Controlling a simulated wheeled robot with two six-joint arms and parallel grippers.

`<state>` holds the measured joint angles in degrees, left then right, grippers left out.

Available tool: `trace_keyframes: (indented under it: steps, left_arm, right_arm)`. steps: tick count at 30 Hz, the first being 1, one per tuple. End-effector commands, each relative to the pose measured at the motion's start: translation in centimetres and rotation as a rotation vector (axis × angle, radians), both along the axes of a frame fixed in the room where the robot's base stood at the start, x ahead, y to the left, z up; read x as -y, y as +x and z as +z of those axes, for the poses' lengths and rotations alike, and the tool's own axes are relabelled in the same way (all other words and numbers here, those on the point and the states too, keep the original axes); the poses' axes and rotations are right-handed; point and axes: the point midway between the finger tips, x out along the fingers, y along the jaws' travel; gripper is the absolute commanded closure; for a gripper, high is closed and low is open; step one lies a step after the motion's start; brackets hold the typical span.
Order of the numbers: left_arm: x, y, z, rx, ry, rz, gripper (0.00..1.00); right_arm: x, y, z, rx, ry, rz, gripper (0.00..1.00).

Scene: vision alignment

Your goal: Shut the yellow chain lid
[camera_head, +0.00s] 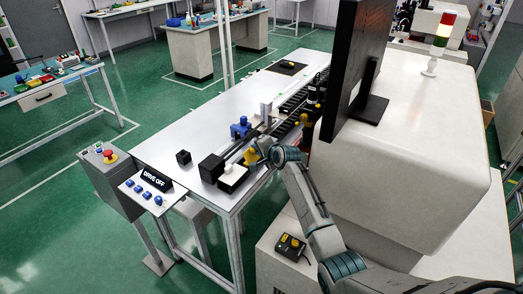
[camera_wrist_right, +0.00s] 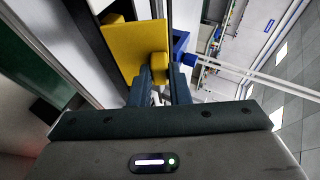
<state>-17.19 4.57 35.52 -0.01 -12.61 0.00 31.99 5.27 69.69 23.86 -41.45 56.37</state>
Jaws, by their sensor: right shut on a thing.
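The yellow chain lid (camera_head: 250,157) is at the near end of the chain track on the steel table. In the right wrist view the lid is a flat yellow plate (camera_wrist_right: 122,52) with a rounded yellow knob (camera_wrist_right: 159,69) on its side. My right gripper (camera_head: 261,149) is at the lid, with its arm reaching in from the lower right. In the right wrist view its two fingers (camera_wrist_right: 159,88) are shut on the knob. The lid looks tilted up; its hinge is hidden. My left gripper is not in view.
A blue part (camera_head: 240,128) stands just beyond the lid. A large black monitor (camera_head: 352,70) and a pale machine housing (camera_head: 415,130) rise to the right. The table's left side is mostly clear.

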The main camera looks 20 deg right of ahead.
Motion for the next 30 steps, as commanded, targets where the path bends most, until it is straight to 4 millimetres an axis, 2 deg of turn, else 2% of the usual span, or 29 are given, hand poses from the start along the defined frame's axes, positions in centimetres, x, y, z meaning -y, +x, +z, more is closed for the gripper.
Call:
trace_keyframes:
  steps: [8,16,23,30]
  left_arm:
    - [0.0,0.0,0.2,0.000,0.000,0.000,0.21]
    - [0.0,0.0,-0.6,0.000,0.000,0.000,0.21]
    - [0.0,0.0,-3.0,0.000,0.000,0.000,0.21]
    - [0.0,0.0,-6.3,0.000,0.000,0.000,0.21]
  right_arm:
    - [-1.3,1.5,0.2,-0.207,-0.162,0.003,1.00]
    - [-2.3,2.8,-0.5,-0.412,-0.319,0.004,1.00]
    - [-2.9,3.6,-1.5,-0.562,-0.439,0.004,1.00]
    - [-3.3,4.1,-2.1,-0.664,-0.518,0.003,1.00]
